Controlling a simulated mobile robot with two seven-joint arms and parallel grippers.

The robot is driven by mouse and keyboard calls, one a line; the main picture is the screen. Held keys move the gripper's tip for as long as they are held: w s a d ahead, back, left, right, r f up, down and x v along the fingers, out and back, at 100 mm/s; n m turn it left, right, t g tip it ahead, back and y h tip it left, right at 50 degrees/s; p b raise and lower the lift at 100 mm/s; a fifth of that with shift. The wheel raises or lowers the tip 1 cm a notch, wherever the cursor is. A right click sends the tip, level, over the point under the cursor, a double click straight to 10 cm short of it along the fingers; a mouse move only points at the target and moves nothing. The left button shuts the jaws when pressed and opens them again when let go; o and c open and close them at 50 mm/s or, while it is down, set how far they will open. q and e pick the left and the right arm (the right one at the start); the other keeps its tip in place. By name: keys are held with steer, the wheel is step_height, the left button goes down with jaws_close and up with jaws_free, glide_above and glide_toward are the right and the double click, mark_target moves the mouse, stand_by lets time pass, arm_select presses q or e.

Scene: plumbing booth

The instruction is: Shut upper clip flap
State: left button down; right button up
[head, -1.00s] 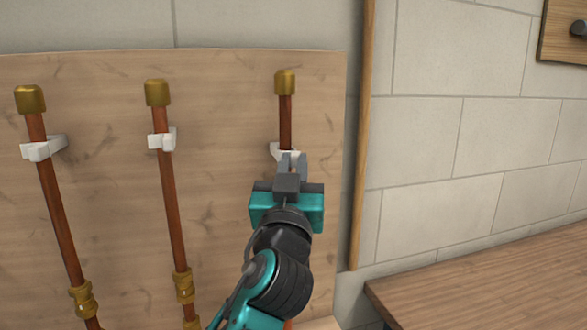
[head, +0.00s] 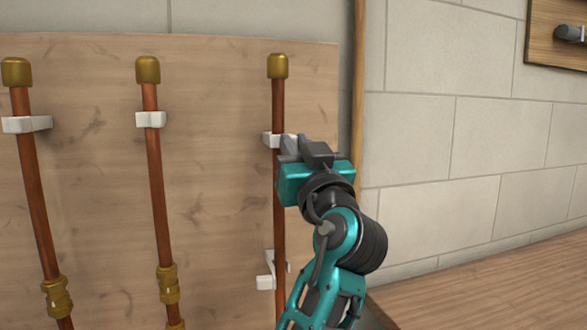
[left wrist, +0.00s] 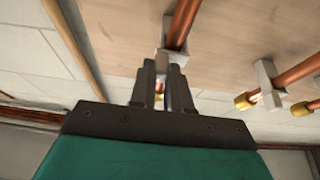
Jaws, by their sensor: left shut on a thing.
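The upper clip (head: 267,139) is white and sits around the right copper pipe (head: 279,200), below its brass cap (head: 277,66). My left gripper (head: 287,146) is at the right side of this clip, shut on its flap, which the fingers mostly hide. In the left wrist view, the white clip (left wrist: 163,62) shows just beyond the fingertips of my left gripper (left wrist: 161,70), with the copper pipe (left wrist: 182,24) running up from it. Whether the flap is latched cannot be told. My right gripper is not in view.
A lower white clip (head: 266,282) on the right pipe appears to stand open. Two more capped pipes (head: 156,190) with white clips (head: 150,119) stand to the left on the wooden board (head: 215,110). A wooden bench top (head: 480,285) lies at the lower right.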

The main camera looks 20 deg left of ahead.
arm_select(q)
steer(key=c, duration=1.1)
jaws_free()
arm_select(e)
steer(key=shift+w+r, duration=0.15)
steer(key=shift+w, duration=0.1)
arm_select(q)
steer(key=shift+d+f, duration=0.1)
steer(key=shift+b+v, duration=1.45)
steer(key=shift+v, duration=4.9)
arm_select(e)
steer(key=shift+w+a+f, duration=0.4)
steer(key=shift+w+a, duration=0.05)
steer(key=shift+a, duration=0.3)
arm_select(q)
steer(key=shift+d, duration=0.1)
